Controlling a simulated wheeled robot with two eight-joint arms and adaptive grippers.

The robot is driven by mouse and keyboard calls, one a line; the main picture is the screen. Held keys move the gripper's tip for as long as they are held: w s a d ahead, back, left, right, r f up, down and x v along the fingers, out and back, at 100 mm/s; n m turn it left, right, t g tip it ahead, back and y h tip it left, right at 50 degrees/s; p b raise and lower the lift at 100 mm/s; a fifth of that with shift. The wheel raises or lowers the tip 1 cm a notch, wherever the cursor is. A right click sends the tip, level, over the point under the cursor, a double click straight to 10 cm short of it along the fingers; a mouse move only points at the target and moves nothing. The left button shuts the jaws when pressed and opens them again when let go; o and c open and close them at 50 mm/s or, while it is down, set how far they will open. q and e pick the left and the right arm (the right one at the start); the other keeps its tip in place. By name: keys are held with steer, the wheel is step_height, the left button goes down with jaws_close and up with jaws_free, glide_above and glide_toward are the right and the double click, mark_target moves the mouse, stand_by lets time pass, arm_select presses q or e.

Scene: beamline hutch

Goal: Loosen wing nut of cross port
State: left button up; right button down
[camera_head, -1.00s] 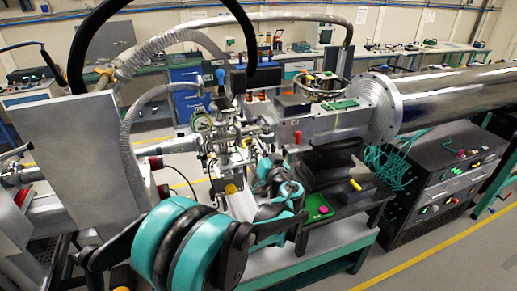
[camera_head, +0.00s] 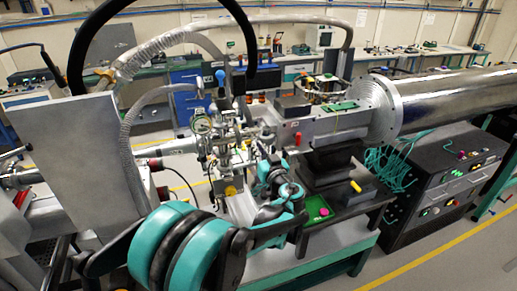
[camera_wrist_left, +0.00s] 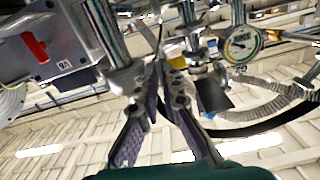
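The cross port (camera_head: 222,150) is a cluster of metal flanges and fittings in the middle of the head view, with a round gauge (camera_head: 202,123) on its left. My left arm comes in from below, and its teal and black wrist is close to the right of the cluster. In the left wrist view the two fingers of my left gripper (camera_wrist_left: 164,72) slant inward, their tips close together beside metal fittings and a yellow part (camera_wrist_left: 177,62). The wing nut cannot be made out. Whether anything lies between the tips is unclear. My right gripper is not in view.
A large steel tube (camera_head: 455,95) runs off to the right. A black equipment rack (camera_head: 440,195) with cables stands below it. A grey panel (camera_head: 75,150) and ribbed hose (camera_head: 128,150) flank the left side. A red-handled box (camera_wrist_left: 75,40) is close in the wrist view.

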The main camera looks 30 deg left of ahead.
arm_select(q)
steer(key=shift+o, duration=0.9)
steer(key=v, duration=1.2)
steer(key=shift+a, duration=0.1)
